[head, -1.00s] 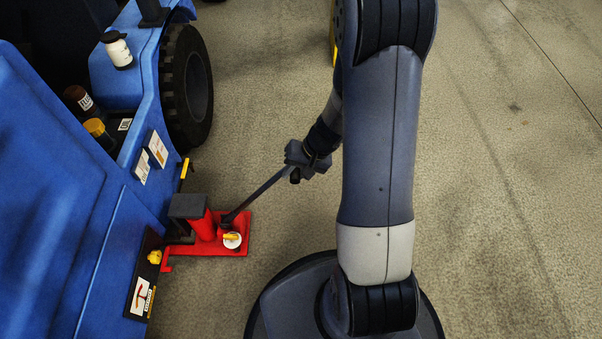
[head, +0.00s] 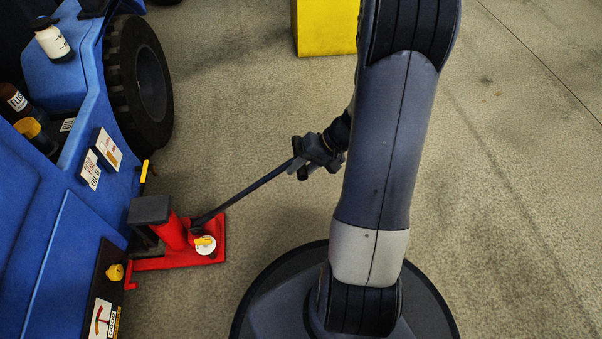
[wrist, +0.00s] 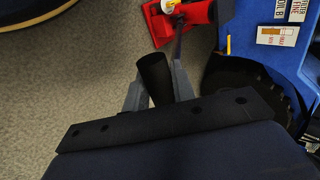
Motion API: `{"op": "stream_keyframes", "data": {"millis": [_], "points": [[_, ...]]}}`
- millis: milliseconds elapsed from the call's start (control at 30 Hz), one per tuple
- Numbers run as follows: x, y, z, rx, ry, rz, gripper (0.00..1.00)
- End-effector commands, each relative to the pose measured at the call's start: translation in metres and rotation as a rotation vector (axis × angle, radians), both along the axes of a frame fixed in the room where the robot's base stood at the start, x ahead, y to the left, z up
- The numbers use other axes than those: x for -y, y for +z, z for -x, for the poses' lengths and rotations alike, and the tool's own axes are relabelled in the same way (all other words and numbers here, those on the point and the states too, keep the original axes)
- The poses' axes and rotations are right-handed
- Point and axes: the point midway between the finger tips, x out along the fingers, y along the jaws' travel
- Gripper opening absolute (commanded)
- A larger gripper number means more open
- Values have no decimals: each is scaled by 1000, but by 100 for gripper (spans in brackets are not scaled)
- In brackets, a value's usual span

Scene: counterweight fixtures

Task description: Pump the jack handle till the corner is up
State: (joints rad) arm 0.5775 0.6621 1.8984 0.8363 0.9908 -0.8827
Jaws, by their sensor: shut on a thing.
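The red jack (head: 175,234) stands on the floor beside the blue vehicle (head: 40,230); its dark lifting block (head: 148,209) is close to the vehicle's side, but contact is unclear. The dark jack handle (head: 250,188) slopes up and right from the jack. My gripper (head: 303,160) is shut on the handle's outer end. In the wrist view, the black grip (wrist: 154,80) sits between my gripper's fingers (wrist: 157,92). A white valve knob with a yellow bar (head: 205,244) is on the jack's base. The jack (wrist: 178,20) shows at the top there.
A black tyre (head: 140,82) stands behind the jack. Bottles, including a white one (head: 52,40), stand on the vehicle's ledge. A yellow block (head: 325,27) is on the floor at the back. The floor right of the jack is open.

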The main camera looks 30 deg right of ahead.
Motion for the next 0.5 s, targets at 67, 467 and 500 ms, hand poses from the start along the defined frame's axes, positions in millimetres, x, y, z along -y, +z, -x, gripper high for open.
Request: {"op": "stream_keyframes", "data": {"millis": [67, 467, 500], "points": [[1, 0, 2, -2, 3, -1, 0], [13, -25, 5, 11, -1, -41, 0], [17, -30, 6, 15, -2, -52, 0]]}}
